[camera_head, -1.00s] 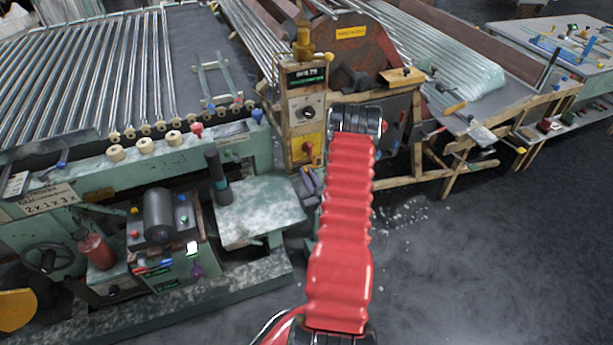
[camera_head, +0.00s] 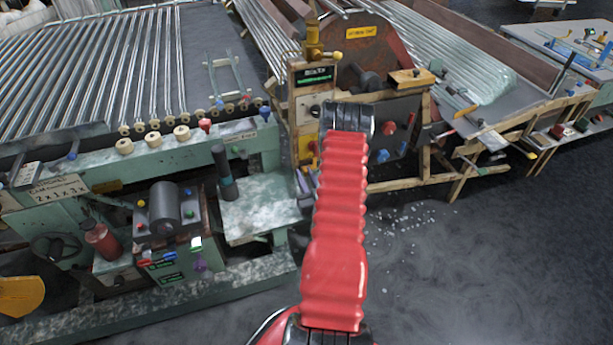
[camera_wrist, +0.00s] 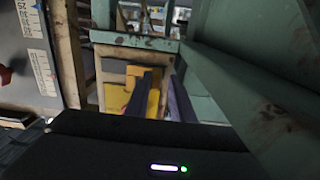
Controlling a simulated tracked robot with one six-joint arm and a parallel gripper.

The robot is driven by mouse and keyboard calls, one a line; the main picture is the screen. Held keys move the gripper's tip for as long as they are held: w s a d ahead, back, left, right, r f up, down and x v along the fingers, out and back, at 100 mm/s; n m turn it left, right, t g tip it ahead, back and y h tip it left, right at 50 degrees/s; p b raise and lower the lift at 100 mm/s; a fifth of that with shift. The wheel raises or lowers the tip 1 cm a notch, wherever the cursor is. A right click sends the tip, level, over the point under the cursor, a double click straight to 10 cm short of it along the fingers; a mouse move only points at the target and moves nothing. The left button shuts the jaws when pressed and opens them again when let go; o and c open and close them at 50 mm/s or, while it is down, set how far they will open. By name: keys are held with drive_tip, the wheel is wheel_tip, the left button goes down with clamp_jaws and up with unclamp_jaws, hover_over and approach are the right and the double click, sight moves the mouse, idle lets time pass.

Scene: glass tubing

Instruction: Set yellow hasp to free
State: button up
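A yellow plate (camera_head: 306,142) is on the narrow control post, beside my red arm, which partly covers it. In the wrist view, yellow parts (camera_wrist: 153,103) show beyond and between my gripper's fingers; I take them to be the hasp and its plate, but cannot tell its setting. My gripper (camera_wrist: 161,92) has two dark fingers standing apart, with a gap between them. It points at the yellow parts, and I cannot tell whether it touches them. In the head view its fingers are mostly hidden by my arm.
The post (camera_head: 297,100) carries a small green display and a brass fitting on top. A pale green ledge (camera_head: 255,205) lies left of my arm. In the wrist view, green beams (camera_wrist: 265,80) run close on the right. Open dark floor (camera_head: 450,270) lies at the right.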

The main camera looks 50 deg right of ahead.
drive_tip(key=shift+o, duration=1.2)
drive_tip(key=shift+s+a, duration=0.2)
drive_tip(key=shift+s, duration=0.25)
drive_tip(key=v, duration=1.3)
drive_tip(key=shift+w, duration=0.1)
